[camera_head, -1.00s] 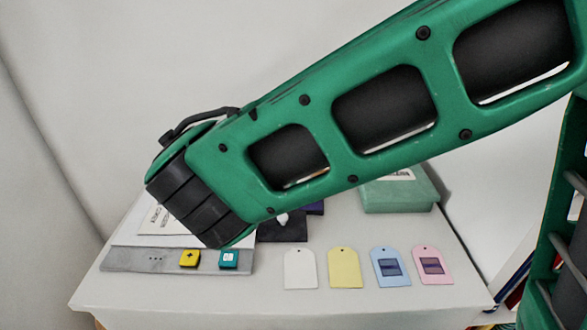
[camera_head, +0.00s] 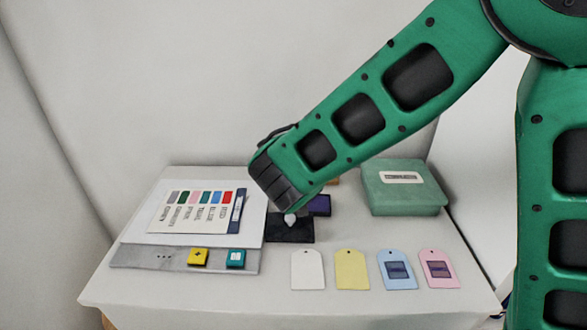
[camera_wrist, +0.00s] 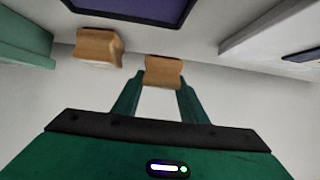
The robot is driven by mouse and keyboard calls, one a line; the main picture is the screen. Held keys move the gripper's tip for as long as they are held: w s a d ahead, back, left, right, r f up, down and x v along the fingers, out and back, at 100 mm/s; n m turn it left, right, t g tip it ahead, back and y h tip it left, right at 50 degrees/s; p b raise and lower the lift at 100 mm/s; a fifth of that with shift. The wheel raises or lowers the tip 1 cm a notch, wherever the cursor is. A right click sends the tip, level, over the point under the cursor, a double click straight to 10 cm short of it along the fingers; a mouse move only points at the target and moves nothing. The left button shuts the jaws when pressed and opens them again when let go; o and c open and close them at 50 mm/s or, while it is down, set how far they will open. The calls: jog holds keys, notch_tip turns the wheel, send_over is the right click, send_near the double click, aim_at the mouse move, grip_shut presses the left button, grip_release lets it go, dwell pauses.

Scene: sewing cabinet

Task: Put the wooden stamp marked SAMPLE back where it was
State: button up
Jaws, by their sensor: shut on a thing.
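My gripper (camera_wrist: 160,88) is shut on a light wooden stamp (camera_wrist: 164,71), which sits between its fingertips in the wrist view. Any marking on this stamp is hidden, so I cannot read SAMPLE. A second wooden stamp (camera_wrist: 98,46) stands just to the left, apart from the held one. A small bit of wood (camera_head: 333,181) shows behind my arm in the head view. My gripper and the held stamp are hidden behind my forearm there. Whether the held stamp touches the table is unclear.
A purple ink pad (camera_head: 319,205) lies close by, also in the wrist view (camera_wrist: 135,8). A dark pad (camera_head: 290,231) is in front of it. A green box (camera_head: 402,198) stands right. A colour chart (camera_head: 188,215) lies left. Several tags, including a yellow one (camera_head: 352,270), line the front.

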jog(key=shift+f, duration=1)
jog(key=shift+f, duration=0.15)
jog(key=o, duration=1.1)
jog(key=shift+c, duration=0.2)
jog(key=shift+s+r, duration=0.25)
jog(key=v, duration=1.1)
jog(key=shift+s+r, duration=0.15)
jog(key=shift+s, duration=0.1)
